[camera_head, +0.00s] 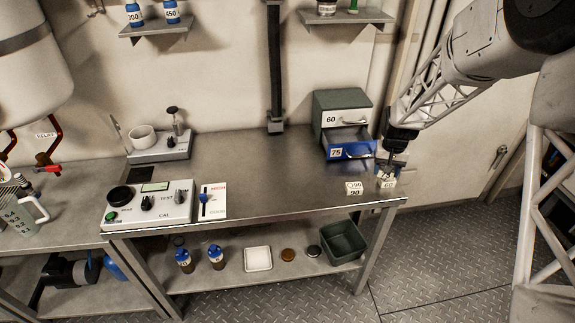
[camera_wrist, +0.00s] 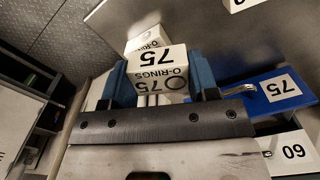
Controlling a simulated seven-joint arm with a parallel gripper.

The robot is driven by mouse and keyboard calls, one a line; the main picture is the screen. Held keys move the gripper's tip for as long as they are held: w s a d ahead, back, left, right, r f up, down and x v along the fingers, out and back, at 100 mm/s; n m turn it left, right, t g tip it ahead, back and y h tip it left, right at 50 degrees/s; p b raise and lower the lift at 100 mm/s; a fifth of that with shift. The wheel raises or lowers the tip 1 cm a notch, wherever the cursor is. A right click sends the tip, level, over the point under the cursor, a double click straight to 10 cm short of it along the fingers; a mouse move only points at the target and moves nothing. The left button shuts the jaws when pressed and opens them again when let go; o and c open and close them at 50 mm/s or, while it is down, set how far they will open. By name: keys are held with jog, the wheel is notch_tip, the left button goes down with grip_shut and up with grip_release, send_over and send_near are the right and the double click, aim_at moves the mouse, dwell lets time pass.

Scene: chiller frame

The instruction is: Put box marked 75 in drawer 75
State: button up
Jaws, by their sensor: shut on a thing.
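The white box marked 75, O-RINGS (camera_wrist: 160,75) is between the two blue fingers of my gripper (camera_wrist: 158,82), which is shut on it in the wrist view. In the head view my gripper (camera_head: 390,164) is over the right end of the bench, right of the drawer cabinet; the held box is mostly hidden there. The blue drawer marked 75 (camera_head: 348,153) is pulled out of the cabinet's lower part. It also shows in the wrist view (camera_wrist: 250,105), right of the held box.
The green cabinet (camera_head: 340,98) has a shut upper drawer marked 60 (camera_head: 345,117). Boxes marked 90 (camera_head: 354,189) and 60 (camera_head: 388,184) stand near the bench's front right edge, close to my gripper. The bench middle (camera_head: 260,165) is clear. A control box (camera_head: 150,203) stands left.

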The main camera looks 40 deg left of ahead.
jog(key=s+a, duration=0.3)
jog(key=s+a+n, duration=0.1)
jog(key=s+a, duration=0.2)
jog(key=s, duration=0.1)
jog(key=s+a+n, duration=0.1)
jog(key=s+a, duration=0.2)
jog(key=s, duration=0.1)
jog(key=shift+r, duration=0.1)
jog(key=s+a, duration=0.2)
jog(key=s, duration=0.2)
jog(key=s+a+n, duration=0.1)
jog(key=s+a, duration=0.1)
jog(key=s, duration=0.3)
jog(key=s+a+n, duration=0.1)
jog(key=s+a, duration=0.2)
jog(key=s, duration=0.2)
jog(key=shift+a, duration=0.1)
jog(key=shift+a, duration=0.1)
send_over(290, 176)
jog(key=shift+f, duration=0.85)
jog(key=shift+f, duration=0.1)
jog(key=shift+f, duration=1.65)
jog(key=shift+f, duration=0.15)
jog(key=o, duration=1)
